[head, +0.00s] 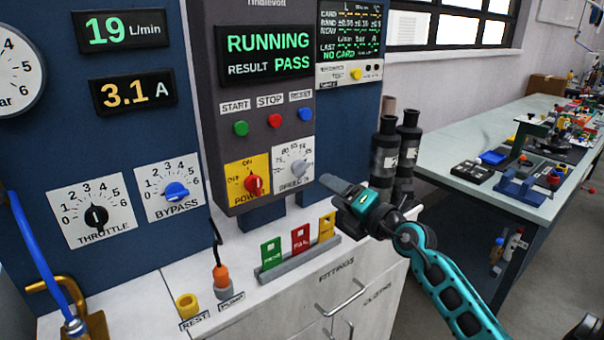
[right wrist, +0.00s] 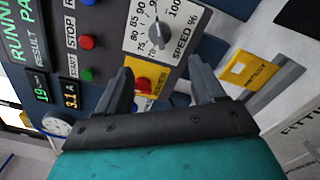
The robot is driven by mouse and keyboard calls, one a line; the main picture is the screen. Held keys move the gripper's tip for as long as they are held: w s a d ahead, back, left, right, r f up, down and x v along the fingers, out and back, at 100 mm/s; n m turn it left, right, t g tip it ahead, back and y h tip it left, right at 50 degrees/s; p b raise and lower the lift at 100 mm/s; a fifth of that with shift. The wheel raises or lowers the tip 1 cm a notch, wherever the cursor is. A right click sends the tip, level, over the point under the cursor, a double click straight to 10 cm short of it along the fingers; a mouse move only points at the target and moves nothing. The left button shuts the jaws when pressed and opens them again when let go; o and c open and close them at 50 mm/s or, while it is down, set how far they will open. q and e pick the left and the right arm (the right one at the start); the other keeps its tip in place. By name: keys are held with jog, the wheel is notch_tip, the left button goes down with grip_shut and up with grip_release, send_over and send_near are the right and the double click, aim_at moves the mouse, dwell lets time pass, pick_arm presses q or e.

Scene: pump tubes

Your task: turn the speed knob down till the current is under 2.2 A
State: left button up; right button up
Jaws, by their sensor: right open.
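The grey speed knob (head: 299,168) sits on a white dial plate on the grey control panel, right of the red power knob (head: 254,184). It also shows in the right wrist view (right wrist: 158,33), beyond the fingertips; its exact setting is hard to read. The current display (head: 132,92) reads 3.1 A in orange. My right gripper (head: 333,188) is open and empty, to the right of and apart from the speed knob. In the right wrist view its two fingers (right wrist: 160,75) stand apart with the red power knob partly visible between them. My left gripper is not in view.
The panel screen (head: 268,52) reads RUNNING, RESULT PASS. The flow display (head: 124,30) reads 19 L/min. Green, red and yellow cards (head: 300,238) stand in a holder below the panel. Dark cylinders (head: 385,150) stand close behind my right gripper.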

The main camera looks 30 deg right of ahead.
aim_at(304, 173)
jog(key=w, duration=0.4)
jog(key=w+b, duration=0.1)
jog(key=w, duration=0.3)
jog(key=w+b, duration=0.1)
jog(key=w, duration=0.4)
jog(key=shift+a, duration=0.4)
jog(key=shift+c, duration=0.2)
jog(key=shift+s, duration=0.1)
jog(key=c, duration=1)
jog(key=shift+n, duration=0.3)
jog(key=shift+n+p, duration=0.5)
jog(key=shift+n, duration=0.4)
jog(key=shift+d+f+n+p, duration=0.1)
jog(key=shift+n+p, duration=0.3)
jog(key=shift+n, duration=1.3)
